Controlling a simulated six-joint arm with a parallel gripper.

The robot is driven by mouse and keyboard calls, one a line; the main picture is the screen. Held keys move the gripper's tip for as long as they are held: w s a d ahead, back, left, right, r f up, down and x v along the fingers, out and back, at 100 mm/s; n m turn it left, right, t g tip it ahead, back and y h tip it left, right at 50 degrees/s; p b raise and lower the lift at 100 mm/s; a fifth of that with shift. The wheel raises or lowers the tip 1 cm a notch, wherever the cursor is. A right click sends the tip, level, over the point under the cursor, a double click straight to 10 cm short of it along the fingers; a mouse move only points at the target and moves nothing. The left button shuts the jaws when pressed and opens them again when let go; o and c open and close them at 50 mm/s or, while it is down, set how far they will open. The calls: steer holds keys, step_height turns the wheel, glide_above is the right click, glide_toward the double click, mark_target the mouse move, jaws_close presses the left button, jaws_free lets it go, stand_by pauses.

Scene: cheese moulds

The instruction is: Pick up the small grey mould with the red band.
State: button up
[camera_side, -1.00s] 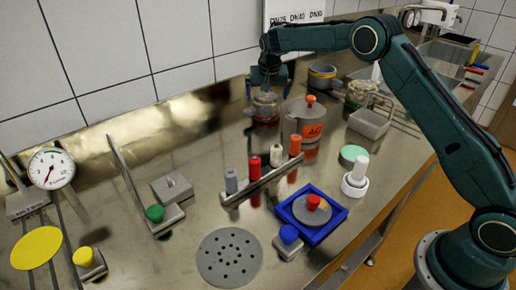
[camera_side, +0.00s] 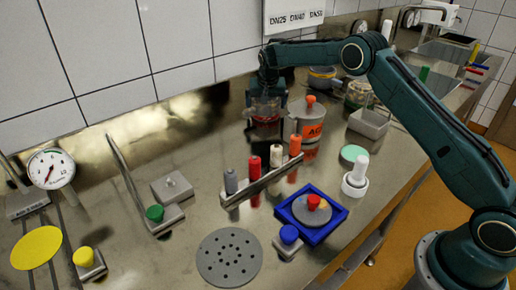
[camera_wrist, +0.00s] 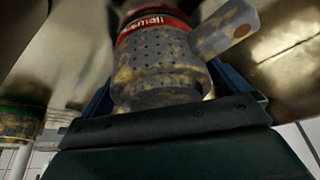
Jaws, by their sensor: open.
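The small grey mould (camera_wrist: 160,65) is perforated and has a red band with partly readable lettering, "mall", in the wrist view. My gripper (camera_side: 265,112) is lowered around the mould at the back of the steel counter. Its jaws are open, with a blue finger on either side of the mould in the wrist view. I cannot tell whether either finger touches it.
A grey pot with an orange band (camera_side: 311,125) stands close to the right of my gripper. A blue-banded mould (camera_side: 322,74) and a green-banded one (camera_wrist: 20,122) are nearby. A rack of coloured pegs (camera_side: 262,186) lies in front. The tiled wall is close behind.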

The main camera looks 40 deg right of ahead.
steer(key=c, duration=0.8)
steer(key=shift+o, duration=0.2)
steer(key=shift+r, duration=0.1)
steer(key=shift+r, duration=4.95)
